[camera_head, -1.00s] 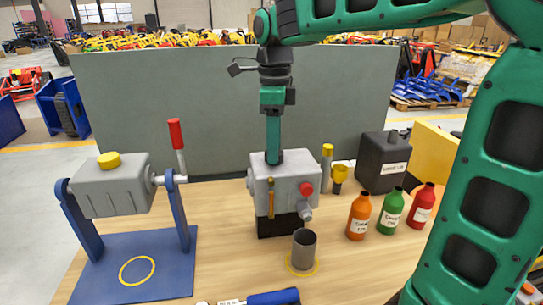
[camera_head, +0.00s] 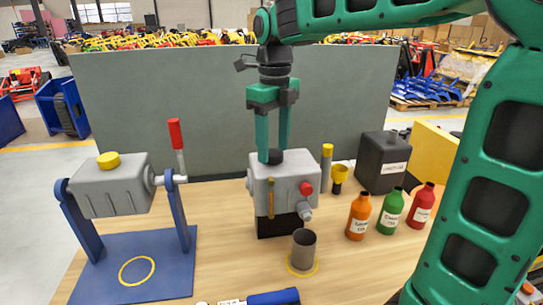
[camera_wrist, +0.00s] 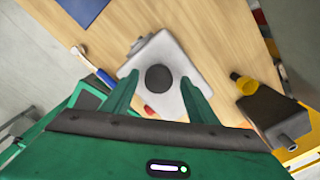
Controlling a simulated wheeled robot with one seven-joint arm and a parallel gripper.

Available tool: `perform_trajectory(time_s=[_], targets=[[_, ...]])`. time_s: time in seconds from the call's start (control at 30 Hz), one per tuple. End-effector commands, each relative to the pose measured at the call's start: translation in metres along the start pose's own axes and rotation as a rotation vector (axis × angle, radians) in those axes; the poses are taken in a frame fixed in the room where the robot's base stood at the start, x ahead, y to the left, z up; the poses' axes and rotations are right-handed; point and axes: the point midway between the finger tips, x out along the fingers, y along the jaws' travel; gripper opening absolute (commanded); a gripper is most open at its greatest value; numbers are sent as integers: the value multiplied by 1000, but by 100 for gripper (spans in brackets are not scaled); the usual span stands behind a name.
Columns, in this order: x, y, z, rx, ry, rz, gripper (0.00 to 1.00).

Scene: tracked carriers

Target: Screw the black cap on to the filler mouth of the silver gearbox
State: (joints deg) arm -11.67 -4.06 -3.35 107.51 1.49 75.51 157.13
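The silver gearbox (camera_head: 283,184) stands on a black block on the wooden bench, with a red plug on its front right. The black cap (camera_head: 276,157) sits upright on top of the gearbox; it hides the filler mouth. In the wrist view the cap (camera_wrist: 159,78) is a dark disc on the gearbox's pale top (camera_wrist: 140,62). My gripper (camera_head: 273,160) is open above the gearbox, pointing down. Its fingertips are apart at either side of the cap, at about the cap's height. In the wrist view a gap shows between the cap and each finger (camera_wrist: 158,82).
A grey cup (camera_head: 304,250) stands in front of the gearbox. Orange (camera_head: 358,216), green (camera_head: 390,211) and red bottles (camera_head: 420,206), a black can (camera_head: 381,163) and a yellow funnel (camera_head: 340,174) stand right. A tilted grey housing on a blue stand (camera_head: 150,270) is left. A grey panel stands behind.

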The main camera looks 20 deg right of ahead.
Motion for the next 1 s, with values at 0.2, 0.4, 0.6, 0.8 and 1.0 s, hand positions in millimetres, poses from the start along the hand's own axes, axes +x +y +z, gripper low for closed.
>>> perform_trajectory(time_s=[0.2,0.4,0.6,0.8,1.0], targets=[[0,1,-1,-34,3,1,53],[1,1,-1,-244,4,2,53],[1,1,-1,-477,4,3,53],[1,1,-1,-706,4,3,53],[1,1,-1,-846,4,4,53]])
